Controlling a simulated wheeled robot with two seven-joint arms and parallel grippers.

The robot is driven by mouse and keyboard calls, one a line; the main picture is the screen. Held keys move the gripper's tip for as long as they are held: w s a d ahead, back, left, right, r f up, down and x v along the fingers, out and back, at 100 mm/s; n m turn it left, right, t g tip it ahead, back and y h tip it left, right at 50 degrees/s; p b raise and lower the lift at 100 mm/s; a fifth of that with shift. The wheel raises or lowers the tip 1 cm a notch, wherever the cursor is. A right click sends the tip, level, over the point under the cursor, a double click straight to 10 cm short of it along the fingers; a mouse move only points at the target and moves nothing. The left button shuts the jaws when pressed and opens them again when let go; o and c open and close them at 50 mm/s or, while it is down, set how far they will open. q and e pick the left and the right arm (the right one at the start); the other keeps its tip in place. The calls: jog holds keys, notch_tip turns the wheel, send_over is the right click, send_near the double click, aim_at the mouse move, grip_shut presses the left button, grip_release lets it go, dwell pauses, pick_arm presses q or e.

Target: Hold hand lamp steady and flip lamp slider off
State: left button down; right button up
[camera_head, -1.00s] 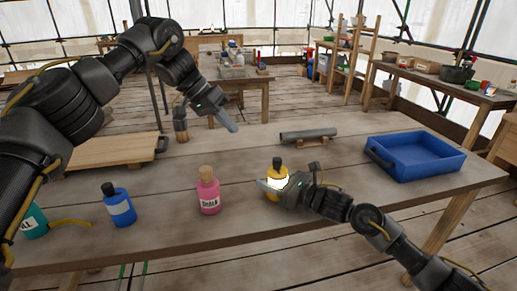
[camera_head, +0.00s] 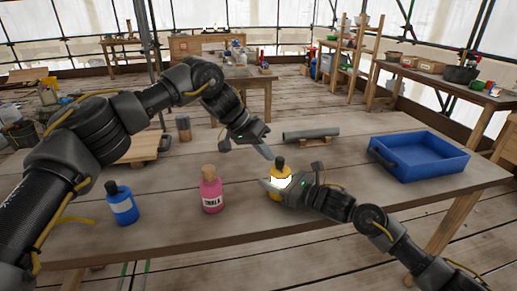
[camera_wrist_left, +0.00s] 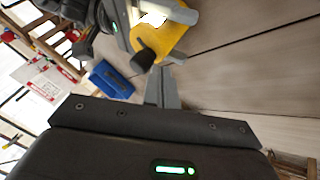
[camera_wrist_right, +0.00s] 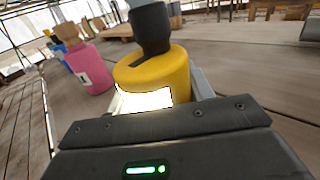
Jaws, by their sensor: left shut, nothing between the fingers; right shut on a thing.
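The hand lamp (camera_head: 277,188) is a yellow body with a black top and a bright lit white panel. It stands upright on the workbench, and my right gripper (camera_head: 274,188) is shut around it from the right. In the right wrist view the lamp (camera_wrist_right: 160,68) fills the space between the fingers. My left gripper (camera_head: 266,152) is shut and empty, above and slightly left of the lamp's black top. In the left wrist view the lamp (camera_wrist_left: 172,42) lies just beyond the closed fingertips (camera_wrist_left: 162,72).
A pink bottle (camera_head: 211,192) and a blue bottle (camera_head: 121,205) stand left of the lamp. A grey pipe (camera_head: 310,134) on a wooden cradle lies behind it. A blue tray (camera_head: 418,158) is at the right. The workbench (camera_head: 360,203) is clear between lamp and tray.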

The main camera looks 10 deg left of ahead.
dwell(0.3)
pick_arm(q)
jog(key=s, duration=0.2)
jog(key=shift+s+d, duration=0.3)
jog(key=shift+d, duration=0.1)
jog(key=shift+w+a, duration=0.3)
jog(key=shift+a, duration=0.2)
jog(key=w+a+f+v, duration=0.1)
jog(key=v, duration=1)
jog(key=shift+w+a+r, duration=0.2)
jog(key=shift+w+a, duration=0.05)
jog(key=shift+a, duration=0.2)
